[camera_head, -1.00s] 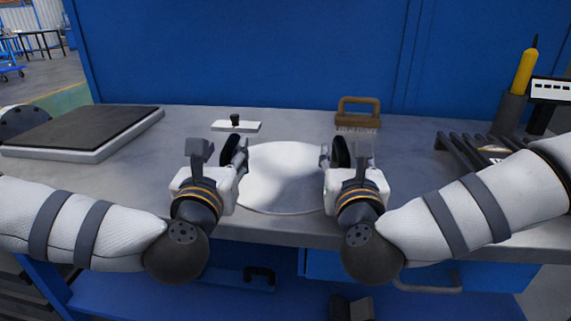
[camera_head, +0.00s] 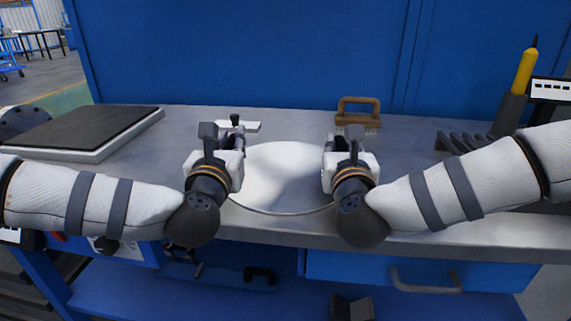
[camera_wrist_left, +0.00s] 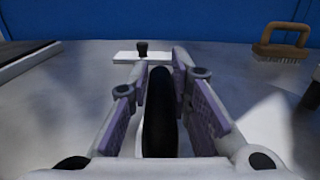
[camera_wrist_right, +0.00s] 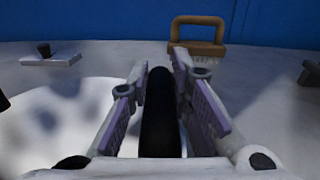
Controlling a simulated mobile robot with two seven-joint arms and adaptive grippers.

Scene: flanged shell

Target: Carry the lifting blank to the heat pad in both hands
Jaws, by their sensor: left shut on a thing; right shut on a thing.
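The lifting blank is a pale round disc (camera_head: 285,180) at the middle of the bench's front edge, where it looks to rest. It has an upright black handle on each side. My left gripper (camera_head: 226,150) is at its left side, shut on the left black handle (camera_wrist_left: 160,115). My right gripper (camera_head: 344,150) is at its right side, shut on the right black handle (camera_wrist_right: 160,115). The handles are largely hidden by the grippers in the head view. The heat pad, a dark flat slab (camera_head: 85,128) on a pale base, lies at the bench's left end.
A small white plate with a black knob (camera_head: 236,123) lies behind my left gripper. A brown-handled brush (camera_head: 358,113) stands at the back. Bare bench lies between blank and pad.

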